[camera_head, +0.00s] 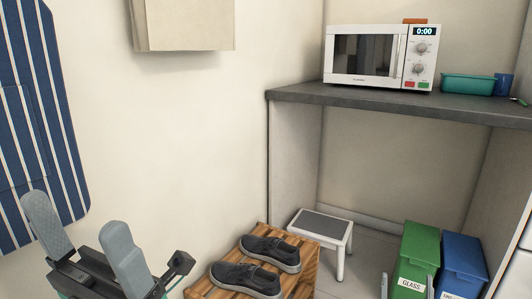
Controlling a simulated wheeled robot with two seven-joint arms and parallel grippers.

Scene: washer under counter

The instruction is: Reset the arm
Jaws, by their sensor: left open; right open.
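My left gripper (80,232) is at the lower left. Its two grey fingers point up and stand apart with nothing between them. It is in front of the pale wall, left of the shoes. My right gripper (407,286) shows only as two grey fingertips at the bottom edge, in front of the bins. They stand apart, and no held object shows between them. The rest of the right arm is out of view.
Dark shoes (268,252) sit on a wooden crate (304,262). A stool (320,226) stands under the grey counter (300,95). A green bin (421,246) and blue bin (463,262) stand right. A microwave (378,57) and teal container (467,86) are on the counter.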

